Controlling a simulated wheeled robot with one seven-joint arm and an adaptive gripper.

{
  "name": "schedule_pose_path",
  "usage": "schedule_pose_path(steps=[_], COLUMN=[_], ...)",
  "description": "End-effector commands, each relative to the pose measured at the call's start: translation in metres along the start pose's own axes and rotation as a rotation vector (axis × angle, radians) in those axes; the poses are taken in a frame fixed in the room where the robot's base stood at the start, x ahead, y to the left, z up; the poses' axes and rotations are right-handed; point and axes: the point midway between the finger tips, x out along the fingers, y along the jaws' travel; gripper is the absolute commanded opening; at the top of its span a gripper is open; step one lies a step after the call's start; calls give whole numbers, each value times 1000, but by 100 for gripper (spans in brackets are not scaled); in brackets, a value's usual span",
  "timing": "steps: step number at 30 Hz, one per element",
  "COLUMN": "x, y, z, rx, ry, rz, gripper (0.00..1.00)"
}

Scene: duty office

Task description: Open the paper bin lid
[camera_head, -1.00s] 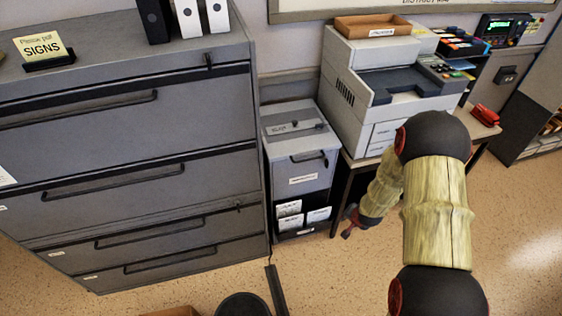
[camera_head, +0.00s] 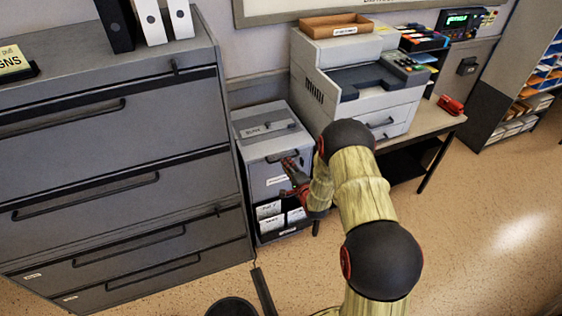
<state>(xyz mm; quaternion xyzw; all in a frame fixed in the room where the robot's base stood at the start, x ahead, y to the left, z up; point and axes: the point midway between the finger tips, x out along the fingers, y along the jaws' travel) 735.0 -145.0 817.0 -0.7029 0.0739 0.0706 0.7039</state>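A small grey cabinet-like unit (camera_head: 251,141) stands between the large filing cabinet and the printer table; I take it to be the paper bin, though its label is too small to read. Its top, with a dark slot or strip, is flat and looks closed. A dark handle (camera_head: 283,156) is on its upper front, and white papers sit in its lower open front. My gripper (camera_head: 291,174) is in front of the unit, just below and right of the handle, partly covering the front. Whether it touches the handle or how far its fingers are apart is unclear.
The large grey filing cabinet (camera_head: 110,150) stands close on the left. A printer (camera_head: 370,95) stands on a table (camera_head: 437,123) to the right, near my arm. A round black object (camera_head: 232,307) is on the floor at the bottom. Open floor lies to the right.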

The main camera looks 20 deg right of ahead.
Motion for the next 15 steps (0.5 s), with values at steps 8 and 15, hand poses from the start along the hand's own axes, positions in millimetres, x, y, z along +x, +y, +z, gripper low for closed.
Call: schedule_pose_path(steps=[8,15], x=[40,52], y=[2,0], z=[1,0], rx=[-3,-3], ry=[-2,-1], rz=[0,1], gripper=[24,24])
